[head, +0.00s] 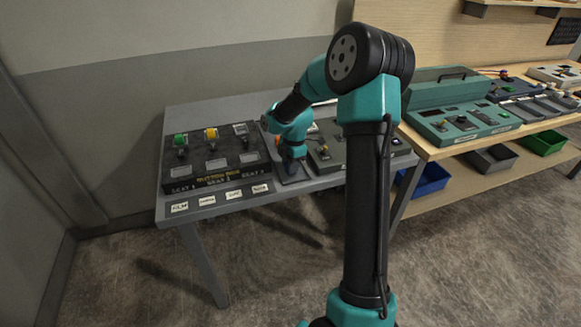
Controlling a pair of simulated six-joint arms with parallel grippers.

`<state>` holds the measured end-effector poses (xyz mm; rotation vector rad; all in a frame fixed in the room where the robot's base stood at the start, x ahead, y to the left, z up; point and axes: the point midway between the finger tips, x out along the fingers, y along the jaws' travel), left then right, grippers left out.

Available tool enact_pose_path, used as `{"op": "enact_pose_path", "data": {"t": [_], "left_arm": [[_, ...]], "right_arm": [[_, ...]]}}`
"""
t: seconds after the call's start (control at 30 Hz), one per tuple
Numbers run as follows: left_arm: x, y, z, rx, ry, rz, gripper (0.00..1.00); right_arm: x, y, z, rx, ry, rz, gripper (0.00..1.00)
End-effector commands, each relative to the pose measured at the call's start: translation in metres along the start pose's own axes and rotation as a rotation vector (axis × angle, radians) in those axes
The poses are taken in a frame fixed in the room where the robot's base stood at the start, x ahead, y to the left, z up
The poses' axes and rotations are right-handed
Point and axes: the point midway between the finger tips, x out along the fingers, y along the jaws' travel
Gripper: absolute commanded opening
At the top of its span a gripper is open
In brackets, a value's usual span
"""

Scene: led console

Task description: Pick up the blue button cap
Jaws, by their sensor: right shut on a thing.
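My right gripper (290,162) points down over the grey tray area just right of the black button box (182,186). It is shut on the blue button cap (288,167), of which only a small dark blue patch shows between the fingers. I cannot tell whether the cap is clear of the surface. The box has three marked seats; a green cap (180,139) and a yellow cap (211,133) stand at its back left and middle. My left gripper is not in view.
The box stands on a grey table (290,190) with white label cards (207,201) along its front. A grey-green console (326,152) stands close on the gripper's right. A wooden bench at right holds a green console (462,124), with a blue bin (428,180) below.

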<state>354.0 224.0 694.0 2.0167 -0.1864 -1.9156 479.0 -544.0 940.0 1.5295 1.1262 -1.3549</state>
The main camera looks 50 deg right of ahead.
Motion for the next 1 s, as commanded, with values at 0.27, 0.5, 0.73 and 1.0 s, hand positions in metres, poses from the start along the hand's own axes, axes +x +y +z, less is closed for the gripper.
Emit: {"op": "enact_pose_path", "data": {"t": [0.27, 0.5, 0.73, 1.0], "left_arm": [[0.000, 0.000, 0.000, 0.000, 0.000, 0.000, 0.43], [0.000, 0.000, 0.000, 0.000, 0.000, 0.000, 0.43], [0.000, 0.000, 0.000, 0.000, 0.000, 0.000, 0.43], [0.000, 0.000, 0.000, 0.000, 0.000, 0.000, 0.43]], "right_arm": [[-0.010, 0.000, -0.001, 0.000, 0.000, 0.000, 0.08], [-0.035, 0.001, -0.004, 0.000, 0.000, 0.003, 0.08], [-0.036, -0.025, -0.020, -0.002, 0.000, -0.001, 0.08], [-0.038, -0.078, -0.053, -0.005, 0.000, 0.000, 0.08]]}}
